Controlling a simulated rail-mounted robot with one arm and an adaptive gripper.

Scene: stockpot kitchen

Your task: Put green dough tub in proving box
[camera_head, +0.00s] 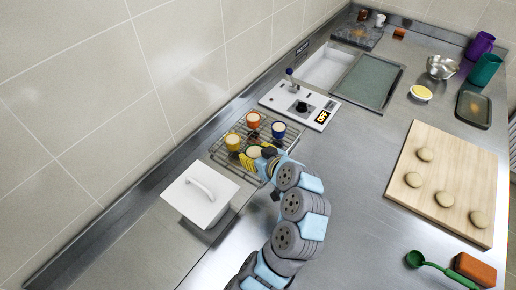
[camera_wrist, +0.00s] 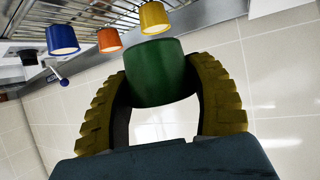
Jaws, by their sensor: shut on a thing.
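The green dough tub (camera_wrist: 158,72) is between the two yellow ribbed fingers of my gripper (camera_wrist: 160,80) in the wrist view. My gripper is shut on it. In the head view, my gripper (camera_head: 256,154) is over the near end of the wire rack, and the held tub's pale top shows there, mostly hidden by the fingers. A white open-topped bin (camera_head: 322,68) set in the counter at the back, with a small dark label beside it, looks like the proving box. A grey-green panel (camera_head: 368,80) lies to its right, leaving the white interior uncovered.
Yellow (camera_head: 233,141), orange (camera_head: 253,119) and blue (camera_head: 278,129) tubs stand on the wire rack (camera_head: 222,158). A control panel (camera_head: 300,104) with an upright lever and an OFF display lies between rack and bin. A white handled lid (camera_head: 200,196) is at left; a dough board (camera_head: 440,180) at right.

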